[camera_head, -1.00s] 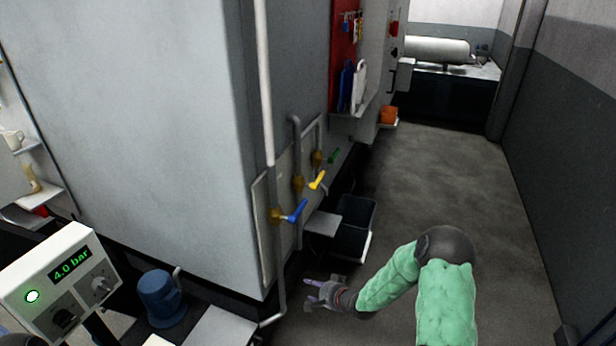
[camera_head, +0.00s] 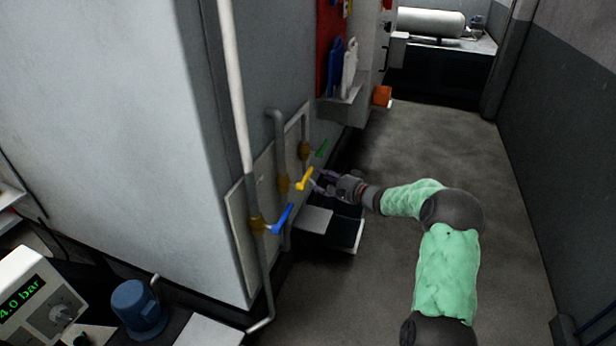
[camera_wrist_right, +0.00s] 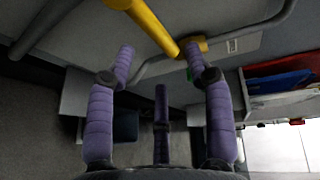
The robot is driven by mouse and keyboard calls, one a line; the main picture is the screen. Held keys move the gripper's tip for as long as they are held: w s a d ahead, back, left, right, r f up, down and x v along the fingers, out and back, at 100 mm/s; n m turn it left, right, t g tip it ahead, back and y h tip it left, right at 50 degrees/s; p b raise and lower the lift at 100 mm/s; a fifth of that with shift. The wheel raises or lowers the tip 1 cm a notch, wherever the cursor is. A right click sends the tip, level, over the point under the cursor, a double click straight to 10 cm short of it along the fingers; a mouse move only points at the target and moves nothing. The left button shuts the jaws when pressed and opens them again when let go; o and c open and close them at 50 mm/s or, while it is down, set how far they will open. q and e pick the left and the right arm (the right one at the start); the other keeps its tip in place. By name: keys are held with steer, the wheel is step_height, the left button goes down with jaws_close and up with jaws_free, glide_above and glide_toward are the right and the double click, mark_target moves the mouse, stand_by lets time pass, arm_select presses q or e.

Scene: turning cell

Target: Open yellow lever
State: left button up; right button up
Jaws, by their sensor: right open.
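The yellow lever (camera_head: 305,179) sits on a brass valve on the wall panel, between a blue lever (camera_head: 281,218) and a green lever (camera_head: 322,148). It slants up and to the right in the head view. My right gripper (camera_head: 322,182) is open just right of the yellow lever's end. In the right wrist view the yellow lever (camera_wrist_right: 152,25) reaches down from the top edge, its end near the gap between the purple fingers of the right gripper (camera_wrist_right: 160,60). I cannot tell whether they touch. My left gripper is not in view.
Grey pipes (camera_head: 278,140) run up the panel beside the valves. A small grey shelf (camera_head: 314,219) and a dark bin (camera_head: 345,232) stand below the levers. A gauge box (camera_head: 38,300) and a blue pot (camera_head: 138,306) are at lower left. The floor to the right is clear.

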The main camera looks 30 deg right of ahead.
mark_target(309, 175)
steer(key=b+x, duration=0.2)
steer(key=x, duration=0.4)
steer(key=shift+w+f, duration=0.15)
steer(key=shift+w, duration=0.05)
steer(key=shift+w+a, duration=0.15)
steer(key=shift+w, duration=0.15)
jaws_close()
